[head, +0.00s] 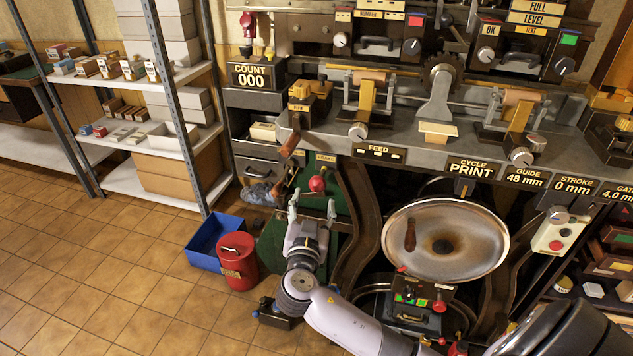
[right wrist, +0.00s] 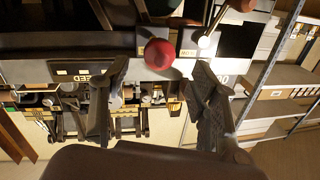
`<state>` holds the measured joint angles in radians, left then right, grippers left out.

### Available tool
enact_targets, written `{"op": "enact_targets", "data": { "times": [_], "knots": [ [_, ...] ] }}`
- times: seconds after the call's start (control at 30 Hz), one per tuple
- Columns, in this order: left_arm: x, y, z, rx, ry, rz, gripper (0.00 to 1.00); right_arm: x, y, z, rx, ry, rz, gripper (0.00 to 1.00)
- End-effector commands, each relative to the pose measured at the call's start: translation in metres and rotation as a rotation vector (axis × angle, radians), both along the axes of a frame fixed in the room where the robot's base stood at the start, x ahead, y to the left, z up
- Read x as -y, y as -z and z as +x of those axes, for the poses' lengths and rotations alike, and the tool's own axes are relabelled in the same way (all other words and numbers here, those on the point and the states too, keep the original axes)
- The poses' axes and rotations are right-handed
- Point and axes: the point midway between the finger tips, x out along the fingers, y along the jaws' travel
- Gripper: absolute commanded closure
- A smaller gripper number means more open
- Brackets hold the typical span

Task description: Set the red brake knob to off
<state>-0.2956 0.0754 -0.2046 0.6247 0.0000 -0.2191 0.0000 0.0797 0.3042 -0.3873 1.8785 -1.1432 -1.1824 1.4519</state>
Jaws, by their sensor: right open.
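The red brake knob (head: 317,184) is a round red ball on the dark green panel below the bench, under a small label plate (head: 326,157) whose text is too small to read surely. It also shows in the right wrist view (right wrist: 160,52), near the top centre. My right gripper (head: 311,208) is open and empty, its two fingers pointing up toward the knob. In the right wrist view the fingers (right wrist: 160,78) stand to either side below the knob, with a gap seen between them and it. The knob's exact setting cannot be told. My left gripper is out of view.
A wooden-handled lever (head: 290,144) rises left of the knob. A dark curved frame (head: 358,215) and a large metal dish (head: 446,240) stand to the right. A red canister (head: 237,262) and a blue bin (head: 213,241) are on the tiled floor at the left.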

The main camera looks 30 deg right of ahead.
Motion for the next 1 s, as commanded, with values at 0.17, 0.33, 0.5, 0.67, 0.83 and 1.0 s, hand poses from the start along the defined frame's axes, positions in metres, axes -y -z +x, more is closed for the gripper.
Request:
{"op": "enact_targets", "data": {
  "times": [0.17,0.33,0.5,0.67,0.83,1.0],
  "knots": [
    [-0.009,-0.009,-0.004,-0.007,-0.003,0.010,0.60,0.025,-0.003,0.029,-0.001,0.001,-0.006,0.45],
    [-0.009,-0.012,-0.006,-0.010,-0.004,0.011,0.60,0.040,-0.001,0.048,-0.001,0.000,-0.003,0.45],
    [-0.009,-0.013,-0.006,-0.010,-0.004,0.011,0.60,0.047,0.000,0.056,-0.002,0.000,-0.001,0.45],
    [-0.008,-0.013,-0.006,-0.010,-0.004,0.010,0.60,0.048,0.001,0.057,-0.001,0.000,0.000,0.45],
    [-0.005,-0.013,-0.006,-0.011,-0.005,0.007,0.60,0.048,0.001,0.057,-0.001,0.000,0.000,0.47],
    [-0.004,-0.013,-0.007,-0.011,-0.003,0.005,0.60,0.048,0.001,0.057,-0.002,0.000,0.001,0.59]
  ]
}}
